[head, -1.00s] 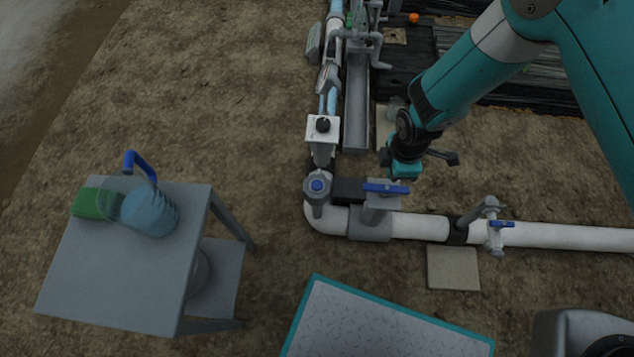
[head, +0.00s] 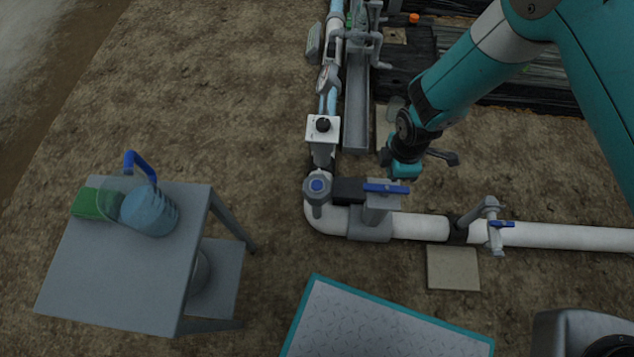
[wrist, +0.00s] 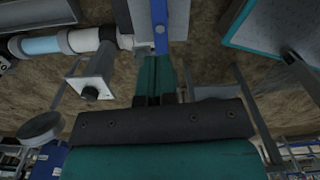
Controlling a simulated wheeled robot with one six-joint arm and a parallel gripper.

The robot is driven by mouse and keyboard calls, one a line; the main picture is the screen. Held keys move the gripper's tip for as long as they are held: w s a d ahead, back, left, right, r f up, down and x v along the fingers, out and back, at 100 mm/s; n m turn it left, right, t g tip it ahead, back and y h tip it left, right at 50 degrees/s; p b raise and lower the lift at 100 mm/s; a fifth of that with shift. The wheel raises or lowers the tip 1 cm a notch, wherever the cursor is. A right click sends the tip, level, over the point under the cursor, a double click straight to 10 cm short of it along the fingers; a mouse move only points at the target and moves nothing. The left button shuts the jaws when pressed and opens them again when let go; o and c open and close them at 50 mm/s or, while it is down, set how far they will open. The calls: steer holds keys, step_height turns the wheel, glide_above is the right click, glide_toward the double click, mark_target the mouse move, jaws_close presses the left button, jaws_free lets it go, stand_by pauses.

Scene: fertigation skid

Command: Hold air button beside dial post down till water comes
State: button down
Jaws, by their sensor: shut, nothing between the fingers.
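The air button (head: 317,186) is a blue round cap on a grey fitting above the white pipe elbow. The dial post (head: 323,127) stands just behind it, with a white square plate and a black knob; its plate also shows at the left of the wrist view (wrist: 92,84). My gripper (head: 404,171) is up to the right of the button, apart from it, near the blue-handled valve (head: 386,188). In the wrist view my teal fingers (wrist: 159,82) are together and empty, with the blue lever (wrist: 160,38) beyond them. I cannot make out the button there. No flowing water shows.
A grey table (head: 115,270) at the left bears a clear jug (head: 149,211) with bluish water and a green sponge-like block (head: 88,203). A small blue-levered tap (head: 497,224) stands on the pipe at right. A teal-edged plate (head: 375,325) lies in front. Bare soil separates table and pipe.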

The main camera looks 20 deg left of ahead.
stand_by(0.4)
steer(key=s+d+r+m+y, duration=0.15)
steer(key=r+m, duration=0.25)
steer(key=r, duration=0.9)
steer(key=d+r+m+y, duration=0.1)
steer(key=d+r+m, duration=0.25)
steer(key=r, duration=0.95)
steer(key=s+d+r+m+y, duration=0.1)
steer(key=s+d+r+m, duration=0.2)
steer(key=s+r, duration=0.4)
steer(key=s+d+r+m, duration=0.3)
steer(key=s+r+m, duration=0.2)
steer(key=s+r, duration=0.2)
steer(key=shift+s+d+y, duration=0.35)
steer(key=shift+s, duration=0.05)
